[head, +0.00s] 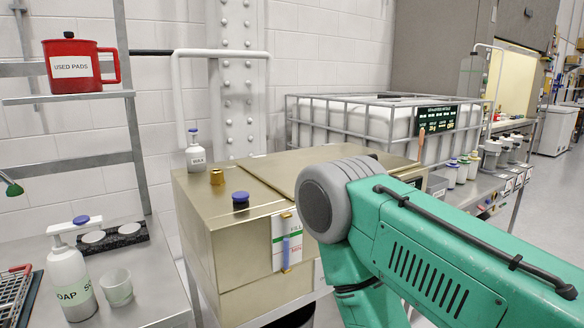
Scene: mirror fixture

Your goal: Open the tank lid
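A brass-coloured metal tank (215,225) stands in the middle of the head view. Its top has a flat panel (285,169) that looks like the lid, lying down flush, with a seam on its left. A brass cap (216,176) and a blue-topped fitting (240,201) sit on the top left of the seam. A large green arm link with a grey joint, apparently my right arm, crosses in front and hides the tank's right front and part of the panel. Neither gripper shows.
A caged white container (365,116) stands behind the tank. At left are a soap bottle (72,282), a cup (116,286) and a red container (80,66) on a shelf. Small bottles line the right bench.

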